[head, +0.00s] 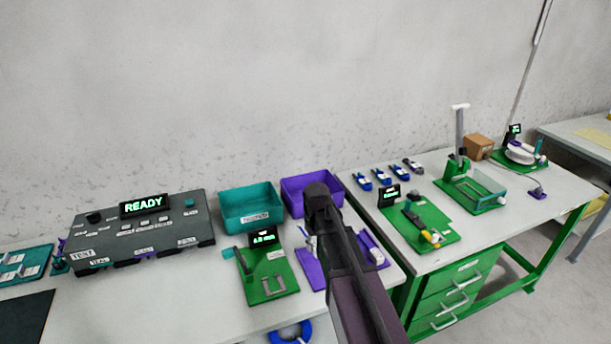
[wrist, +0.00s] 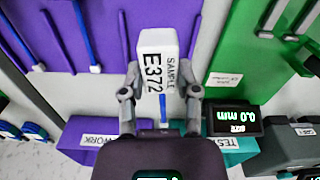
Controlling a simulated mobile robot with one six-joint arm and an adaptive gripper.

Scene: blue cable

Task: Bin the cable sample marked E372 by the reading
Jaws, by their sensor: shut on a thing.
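The sample marked E372 (wrist: 161,62) is a white tag block with black print, and a short blue piece (wrist: 163,108) shows below it. My gripper (wrist: 160,92) is shut on this block, one finger on each side. In the head view my arm hides the fingertips. The purple bin (head: 297,183) stands behind my arm, and the teal bin (head: 249,222) is left of it. In the wrist view the purple bin's label (wrist: 100,139) ends in "WORK". The size gauge's display (wrist: 236,119) reads 0.0 mm there.
The black tester (head: 140,240) shows READY at the left. The green gauge board (head: 268,288) stands before the teal bin. A purple board (head: 312,268) lies under my arm. A blue coil (head: 290,334) is at the front edge. The right table (head: 430,180) holds more fixtures and several blue samples.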

